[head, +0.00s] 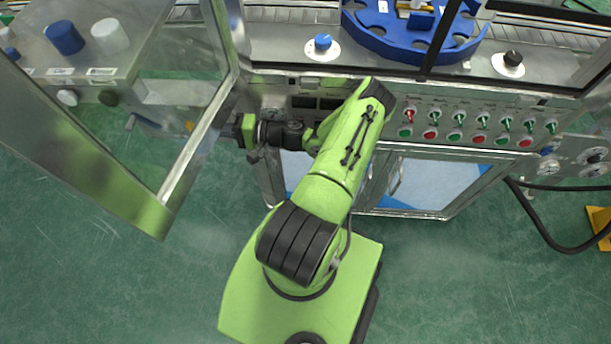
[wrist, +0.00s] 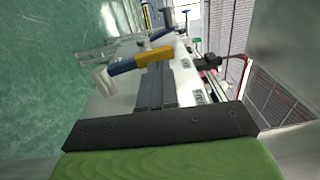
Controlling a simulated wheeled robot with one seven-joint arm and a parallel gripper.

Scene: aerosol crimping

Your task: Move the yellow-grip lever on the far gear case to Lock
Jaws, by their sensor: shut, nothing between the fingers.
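In the wrist view a bar with a yellow grip section (wrist: 155,57) and a blue section (wrist: 122,67) lies across the picture just past my fingertips. A clear or whitish end piece (wrist: 103,79) shows at its left. I cannot tell whether my fingers touch it. My gripper (wrist: 156,68) is shut and empty, its grey fingers pointing at the yellow section. In the head view my gripper (head: 236,130) is at the left end of the arm, beside the open door's frame. The lever's position marks cannot be read, and I cannot tell which case it belongs to.
An open glass door (head: 202,135) stands left of my gripper. A metal box with blue (head: 65,37) and white (head: 110,35) knobs is at the upper left. A panel of red and green buttons (head: 480,128) lies right of my arm. Green floor is clear at front.

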